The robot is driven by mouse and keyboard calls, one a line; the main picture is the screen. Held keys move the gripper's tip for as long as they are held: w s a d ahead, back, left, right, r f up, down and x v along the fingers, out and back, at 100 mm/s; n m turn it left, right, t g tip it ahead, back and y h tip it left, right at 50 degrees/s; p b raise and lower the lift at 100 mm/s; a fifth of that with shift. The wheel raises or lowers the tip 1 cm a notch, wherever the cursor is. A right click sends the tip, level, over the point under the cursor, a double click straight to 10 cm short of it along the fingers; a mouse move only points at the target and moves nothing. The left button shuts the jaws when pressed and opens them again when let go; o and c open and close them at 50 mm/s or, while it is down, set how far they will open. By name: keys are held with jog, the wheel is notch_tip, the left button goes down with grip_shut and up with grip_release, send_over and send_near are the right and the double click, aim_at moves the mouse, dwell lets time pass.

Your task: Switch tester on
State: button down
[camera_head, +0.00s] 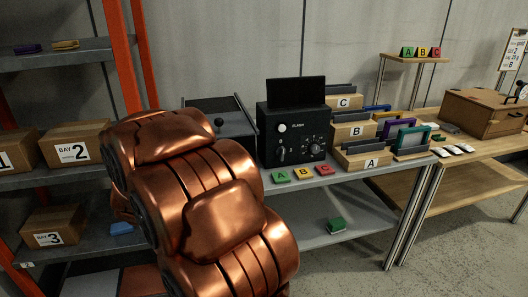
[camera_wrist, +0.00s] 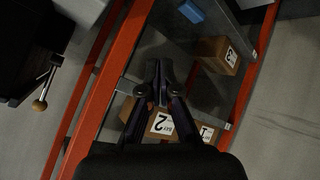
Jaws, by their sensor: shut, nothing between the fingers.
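The tester appears to be the black box (camera_head: 290,133) marked "FLASH", upright on the grey bench. Its front has a pale round part, a lever-like switch at lower left and several knobs. A dark screen (camera_head: 296,92) stands on top. I cannot tell the switch's position. My gripper (camera_wrist: 158,68) shows in the wrist view with its fingers shut and empty, pointing over the shelf rack, apart from the tester. In the head view my copper arm hides the gripper. A lever with a brass-coloured knob (camera_wrist: 40,104) sticks out at the left of the wrist view.
An orange-framed rack (camera_head: 124,60) with numbered cartons (camera_head: 78,146) is at left.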

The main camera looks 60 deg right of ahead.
aim_at(280, 149)
jog(key=s+d+g+h, duration=0.1)
jog(key=s+d+h, duration=0.1)
jog(key=d, duration=0.4)
jog(key=s+d+r+g+h, duration=0.1)
jog(key=s+d+h, duration=0.1)
jog(key=d, duration=0.5)
jog(key=s+d+m+g+h+p, duration=0.1)
jog(key=s+d+h, duration=0.2)
jog(key=d, duration=0.3)
jog(key=shift+d+r, duration=0.2)
jog(key=shift+d, duration=0.1)
jog(key=s+d+g+h, duration=0.1)
jog(key=s+d, duration=0.2)
jog(key=s+d+r+g+h, duration=0.1)
jog(key=s+d+g+h, duration=0.1)
jog(key=s, duration=0.1)
jog(key=shift+d+r, duration=0.15)
jog(key=shift+d, duration=0.25)
jog(key=s+d+r+g+h, duration=0.1)
jog(key=s+d+g+h, duration=0.1)
jog(key=s, duration=0.3)
jog(key=shift+s+d+r+g+p, duration=0.3)
jog(key=shift+s+d+g+p, duration=0.05)
jog(key=shift+d+g, duration=0.25)
